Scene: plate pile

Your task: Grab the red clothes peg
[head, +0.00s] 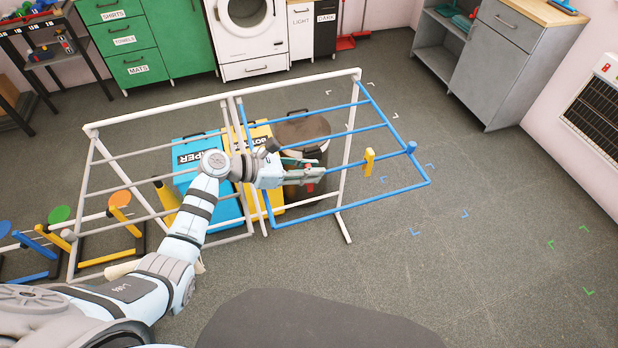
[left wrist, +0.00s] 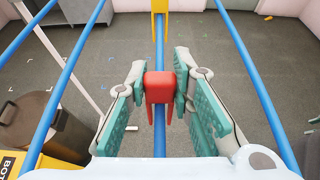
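The red clothes peg (left wrist: 160,88) sits on a blue rail of the drying rack, in the middle of the left wrist view, its two legs hanging down on either side of the rail. In the head view only a small bit of the red peg (head: 310,188) shows by the fingertips. My left gripper (left wrist: 160,82) is open around the peg, one green-padded finger on each side, with narrow gaps. In the head view my left gripper (head: 318,173) reaches over the rack's blue wing.
A yellow peg (head: 369,162) sits farther along the same rail, and a blue peg (head: 410,147) on the wing's outer bar. The white frame (head: 345,190) and blue bars surround the gripper. Bins, including a dark lidded one (head: 300,128), stand below. The floor at right is clear.

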